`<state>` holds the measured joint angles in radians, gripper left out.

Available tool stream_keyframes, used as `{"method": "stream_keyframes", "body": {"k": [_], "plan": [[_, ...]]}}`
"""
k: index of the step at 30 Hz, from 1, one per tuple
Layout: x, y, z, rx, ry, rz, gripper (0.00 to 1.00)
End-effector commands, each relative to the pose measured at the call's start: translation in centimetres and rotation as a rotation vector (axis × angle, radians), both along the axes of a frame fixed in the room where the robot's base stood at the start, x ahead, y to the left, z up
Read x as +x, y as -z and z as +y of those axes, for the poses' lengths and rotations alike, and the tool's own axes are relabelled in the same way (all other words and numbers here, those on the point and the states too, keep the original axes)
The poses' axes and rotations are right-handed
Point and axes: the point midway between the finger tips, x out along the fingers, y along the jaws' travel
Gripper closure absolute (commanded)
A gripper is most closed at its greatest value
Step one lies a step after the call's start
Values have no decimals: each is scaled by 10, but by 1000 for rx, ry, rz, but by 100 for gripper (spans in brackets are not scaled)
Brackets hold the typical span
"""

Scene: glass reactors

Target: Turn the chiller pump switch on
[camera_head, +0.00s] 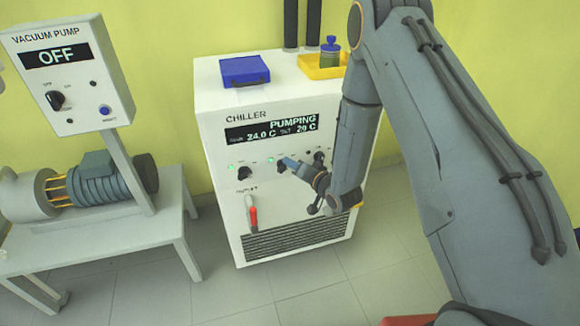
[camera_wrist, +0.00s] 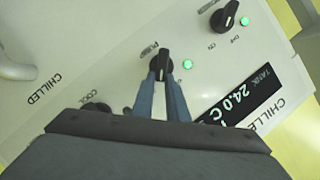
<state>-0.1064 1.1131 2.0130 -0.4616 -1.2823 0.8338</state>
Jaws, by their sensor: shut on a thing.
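The chiller (camera_head: 215,110) is a white cabinet with a black display reading PUMPING, 24.0 C and 20 C. The pump switch (camera_wrist: 161,62) is a black rotary knob in the middle of the wrist view, with a lit green lamp (camera_wrist: 187,64) beside it. My gripper (camera_wrist: 161,80) has its two blue-grey fingers closed on this knob, one on each side. In the head view my gripper (camera_head: 290,163) is at the chiller's front panel, and partly hides the row of knobs there.
Another black knob (camera_wrist: 225,18) has its own lit green lamp. A third knob (camera_wrist: 97,107) is partly hidden by my gripper body. A red-handled valve (camera_head: 253,217) is lower on the front. A blue box (camera_head: 245,70) and a yellow tray (camera_head: 312,70) holding a bottle are on top.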

Motion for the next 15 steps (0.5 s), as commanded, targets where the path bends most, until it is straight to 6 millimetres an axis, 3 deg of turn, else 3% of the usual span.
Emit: {"method": "stream_keyframes", "body": {"k": [15], "plan": [[3,6,-5,244,0,67,100]]}}
